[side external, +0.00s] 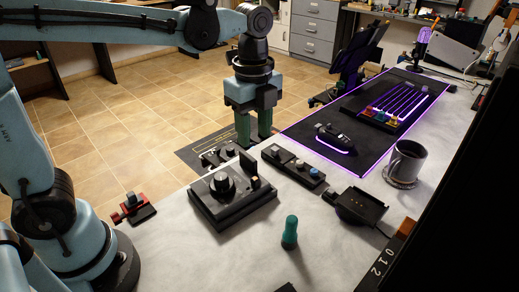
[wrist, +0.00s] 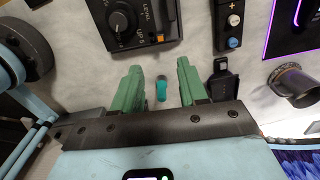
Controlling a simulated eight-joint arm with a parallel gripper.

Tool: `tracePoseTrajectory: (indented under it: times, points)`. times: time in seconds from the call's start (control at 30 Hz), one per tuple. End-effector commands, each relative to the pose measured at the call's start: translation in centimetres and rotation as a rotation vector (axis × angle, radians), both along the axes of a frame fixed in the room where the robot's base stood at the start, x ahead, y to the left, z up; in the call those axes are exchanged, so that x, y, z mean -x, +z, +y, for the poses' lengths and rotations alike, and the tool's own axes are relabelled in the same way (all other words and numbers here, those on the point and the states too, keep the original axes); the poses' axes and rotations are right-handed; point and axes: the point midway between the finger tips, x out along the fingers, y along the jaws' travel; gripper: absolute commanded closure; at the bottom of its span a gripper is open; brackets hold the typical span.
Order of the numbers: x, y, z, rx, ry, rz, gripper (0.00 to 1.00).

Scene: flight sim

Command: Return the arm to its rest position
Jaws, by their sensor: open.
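My gripper (side external: 254,138) hangs from my blue arm in the side external view, pointing down above the far side of the black control panels. Its green fingers stand apart with nothing between them. In the wrist view my gripper (wrist: 158,68) shows its two green fingers spread wide. In the side external view the teal peg (side external: 290,232) stands upright on the grey table, well apart from my gripper.
A black dial box (side external: 232,205) and a button panel (side external: 293,168) are near my gripper. A black cradle (side external: 357,206), a mug (side external: 406,163) and a purple-lit mat (side external: 372,160) lie to the right. A red-and-black switch (side external: 134,207) is by my base. Bare table surrounds the peg.

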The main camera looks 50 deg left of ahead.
Motion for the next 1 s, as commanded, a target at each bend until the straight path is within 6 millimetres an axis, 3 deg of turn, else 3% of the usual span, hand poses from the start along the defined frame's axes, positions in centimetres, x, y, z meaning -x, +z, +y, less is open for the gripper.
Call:
tracePoseTrajectory:
  times: [0.33,0.47,0.67,1.0]
  points:
    - [0.1,0.1,0.1,0.0,0.011,-0.004,0.57]
    - [0.7,0.1,0.6,0.01,0.128,-0.047,0.57]
    - [2.7,-0.4,2.6,0.086,0.576,-0.204,0.57]
    - [5.7,-2.5,5.4,0.374,1.355,-0.427,0.57]
